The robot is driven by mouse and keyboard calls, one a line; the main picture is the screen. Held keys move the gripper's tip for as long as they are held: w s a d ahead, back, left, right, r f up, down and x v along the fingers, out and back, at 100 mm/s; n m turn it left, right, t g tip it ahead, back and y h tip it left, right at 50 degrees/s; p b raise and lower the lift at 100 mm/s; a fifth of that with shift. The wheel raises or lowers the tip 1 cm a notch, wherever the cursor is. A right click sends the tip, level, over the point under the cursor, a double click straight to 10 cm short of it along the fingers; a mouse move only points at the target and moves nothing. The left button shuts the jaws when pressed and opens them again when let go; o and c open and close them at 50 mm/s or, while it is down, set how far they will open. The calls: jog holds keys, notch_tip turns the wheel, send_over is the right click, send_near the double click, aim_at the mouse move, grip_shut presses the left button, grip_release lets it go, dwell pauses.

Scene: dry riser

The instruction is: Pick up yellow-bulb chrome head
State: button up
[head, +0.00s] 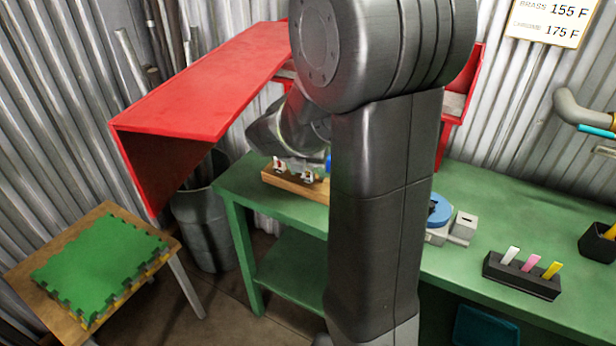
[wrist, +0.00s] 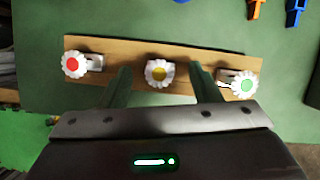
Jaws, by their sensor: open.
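The yellow-bulb head (wrist: 159,73) is a pale, scalloped head with a yellow centre, standing in the middle of a wooden block (wrist: 110,50) in the wrist view. A red-centred head (wrist: 74,64) stands at the block's left and a green-centred head (wrist: 244,84) at its right. My gripper (wrist: 161,71) is open, with one finger on each side of the yellow-bulb head and visible gaps between. In the head view the wooden block (head: 285,184) sits on the green bench, and my arm hides its right part and the gripper.
A red hood (head: 200,85) overhangs the bench's left end. On the green bench (head: 480,205), right of my arm, are a blue-topped device (head: 439,210) and a black holder (head: 520,276) with coloured tags. A stool (head: 75,320) with green mats stands at left.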

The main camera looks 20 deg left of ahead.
jog(key=shift+w+f, duration=0.15)
jog(key=shift+f, duration=0.25)
jog(key=c, duration=1.2)
jog(key=shift+c, duration=0.2)
jog(key=shift+r, duration=0.1)
jog(key=shift+r+p, duration=1.55)
jog(key=shift+p, duration=0.25)
jog(key=shift+r, duration=0.2)
